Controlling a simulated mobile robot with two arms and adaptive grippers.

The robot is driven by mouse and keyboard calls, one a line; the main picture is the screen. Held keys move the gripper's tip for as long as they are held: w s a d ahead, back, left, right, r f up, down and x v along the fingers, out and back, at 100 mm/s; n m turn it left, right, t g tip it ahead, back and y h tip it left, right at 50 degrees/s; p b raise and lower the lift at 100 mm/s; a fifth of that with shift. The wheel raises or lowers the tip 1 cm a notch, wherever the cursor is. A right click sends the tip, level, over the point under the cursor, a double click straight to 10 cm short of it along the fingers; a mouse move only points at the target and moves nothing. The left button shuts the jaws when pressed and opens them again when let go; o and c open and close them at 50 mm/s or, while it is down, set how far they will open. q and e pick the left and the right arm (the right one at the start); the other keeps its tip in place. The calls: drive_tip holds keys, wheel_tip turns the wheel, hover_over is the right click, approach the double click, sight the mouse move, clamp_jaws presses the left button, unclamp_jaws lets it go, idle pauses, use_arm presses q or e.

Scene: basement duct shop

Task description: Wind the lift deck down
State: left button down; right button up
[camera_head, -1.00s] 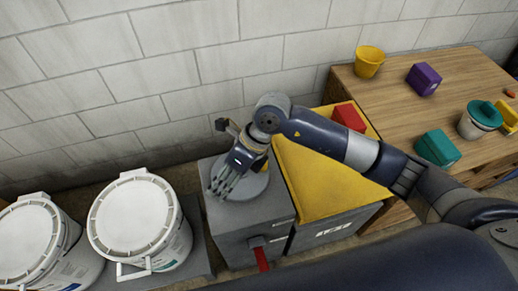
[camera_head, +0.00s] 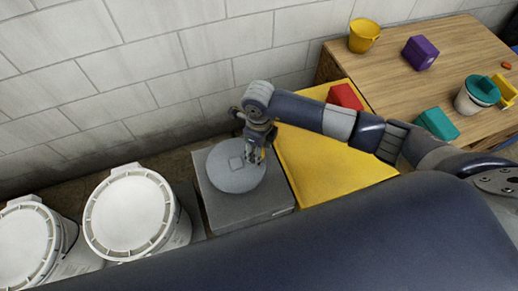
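A yellow deck (camera_head: 325,165), which looks like the lift deck, lies beside the wooden table with a red block (camera_head: 345,97) on its far part. To its left is a grey box (camera_head: 225,213) topped by a round grey disc (camera_head: 235,178) with a small square outline at its middle. My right gripper (camera_head: 256,156) points down at the disc's right side. Its fingers are small and partly overlapped by the wrist, so I cannot tell whether they hold anything or touch the disc. My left gripper is not in view.
Two white lidded buckets (camera_head: 130,218) (camera_head: 25,245) stand at the left. A block wall (camera_head: 150,60) closes the back.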

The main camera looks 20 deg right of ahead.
drive_tip(key=shift+f, duration=0.6)
clamp_jaws()
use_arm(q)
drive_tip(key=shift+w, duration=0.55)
use_arm(e)
drive_tip(key=shift+w, duration=0.1)
